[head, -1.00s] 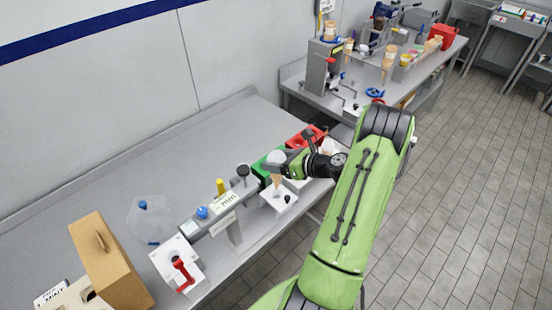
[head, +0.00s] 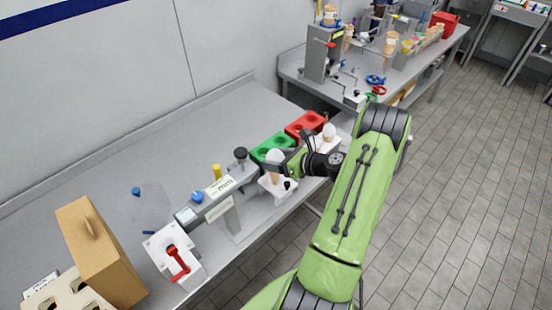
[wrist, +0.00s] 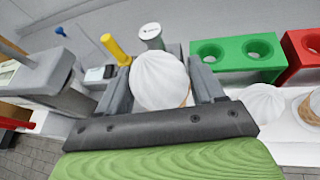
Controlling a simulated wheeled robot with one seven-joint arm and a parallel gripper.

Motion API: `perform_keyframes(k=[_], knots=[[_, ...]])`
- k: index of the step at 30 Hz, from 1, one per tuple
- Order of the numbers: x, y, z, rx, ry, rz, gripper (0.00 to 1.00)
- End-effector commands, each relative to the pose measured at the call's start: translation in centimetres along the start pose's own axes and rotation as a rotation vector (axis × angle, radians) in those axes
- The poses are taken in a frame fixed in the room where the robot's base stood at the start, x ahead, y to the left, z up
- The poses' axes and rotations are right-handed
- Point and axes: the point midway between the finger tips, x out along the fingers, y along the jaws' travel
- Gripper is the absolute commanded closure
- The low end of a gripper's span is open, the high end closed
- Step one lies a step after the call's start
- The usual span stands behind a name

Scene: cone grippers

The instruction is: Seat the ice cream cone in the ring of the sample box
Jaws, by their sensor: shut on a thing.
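The ice cream cone (head: 275,157) has a white swirled top and a tan cone. My gripper (head: 283,165) is shut on it and holds it upright. In the wrist view the cone's white top (wrist: 160,80) sits between the two fingers of my gripper (wrist: 160,90). The cone's lower end reaches down to the box's top. The ring is hidden, so I cannot tell whether the tip is inside it.
A green block with holes (head: 272,148) and a red one (head: 305,126) stand behind. Another cone (head: 329,131) stands in a white holder at right. A grey gauge stand (head: 222,200) is close on the left. A brown case (head: 98,250) stands farther left.

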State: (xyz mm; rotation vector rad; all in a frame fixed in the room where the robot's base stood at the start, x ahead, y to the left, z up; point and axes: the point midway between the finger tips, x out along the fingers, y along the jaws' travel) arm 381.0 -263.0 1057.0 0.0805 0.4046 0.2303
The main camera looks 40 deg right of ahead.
Motion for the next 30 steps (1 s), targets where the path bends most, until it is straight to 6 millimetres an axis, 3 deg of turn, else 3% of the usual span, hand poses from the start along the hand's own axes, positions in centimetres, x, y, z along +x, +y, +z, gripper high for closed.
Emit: perform_keyframes(k=[30], knots=[[0.9,-0.5,-2.4,0.000,0.000,0.000,0.50]])
